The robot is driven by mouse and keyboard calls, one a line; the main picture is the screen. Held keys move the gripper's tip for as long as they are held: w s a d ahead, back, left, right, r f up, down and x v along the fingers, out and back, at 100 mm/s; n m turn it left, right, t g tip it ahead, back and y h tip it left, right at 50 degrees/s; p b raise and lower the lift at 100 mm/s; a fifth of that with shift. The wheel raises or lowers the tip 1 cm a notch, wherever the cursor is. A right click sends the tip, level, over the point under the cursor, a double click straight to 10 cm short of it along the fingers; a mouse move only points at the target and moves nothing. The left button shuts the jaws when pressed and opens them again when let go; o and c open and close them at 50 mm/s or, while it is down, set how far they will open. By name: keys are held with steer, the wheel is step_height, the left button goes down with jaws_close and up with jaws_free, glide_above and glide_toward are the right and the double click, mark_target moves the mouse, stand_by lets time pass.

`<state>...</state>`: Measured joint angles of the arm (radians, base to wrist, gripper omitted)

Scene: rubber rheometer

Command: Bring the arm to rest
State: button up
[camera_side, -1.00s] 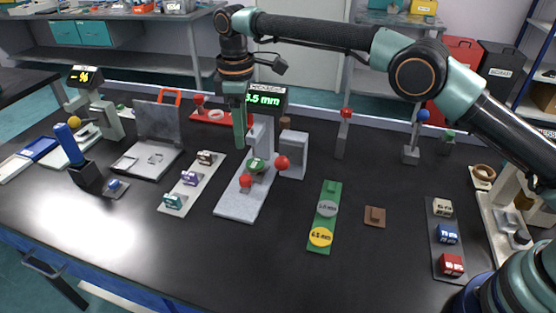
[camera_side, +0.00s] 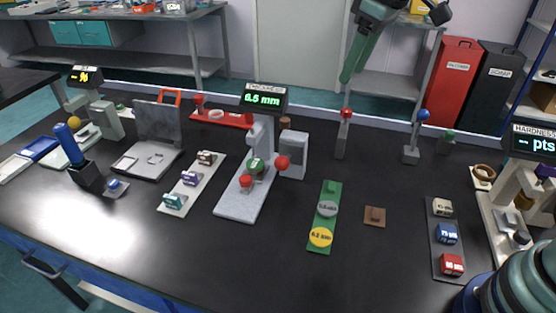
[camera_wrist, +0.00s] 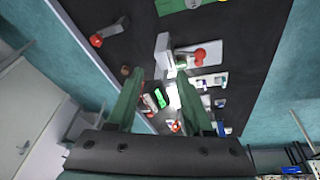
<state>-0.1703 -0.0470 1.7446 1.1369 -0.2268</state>
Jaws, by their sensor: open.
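My gripper (camera_side: 348,78) is high above the back edge of the bench, at the top of the side view, with its green fingers pointing down. In the wrist view its two fingers (camera_wrist: 158,80) stand apart with nothing between them, so it is open and empty. Most of my arm is out of the side view; part of my base shows at the lower right. The thickness gauge (camera_side: 262,150) stands on the bench left of and below my gripper, and its display (camera_side: 263,99) reads 6.5 mm.
Posts with a red knob (camera_side: 345,130) and a blue knob (camera_side: 416,130) stand below my gripper. A hardness tester (camera_side: 530,150) is at right. A green strip with discs (camera_side: 325,215), a brown block (camera_side: 375,216) and block trays lie in front. Air around my gripper is clear.

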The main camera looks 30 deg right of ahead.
steer(key=s+d+f+m+t, duration=0.1)
steer(key=s+d+f+m, duration=0.1)
steer(key=s, duration=0.4)
steer(key=s+d+f+m+t, duration=0.1)
steer(key=s+d+f+m, duration=0.1)
steer(key=s+d, duration=0.3)
steer(key=shift+s+f+m+h, duration=0.3)
steer(key=shift+s+f, duration=0.45)
steer(key=shift+s, duration=0.2)
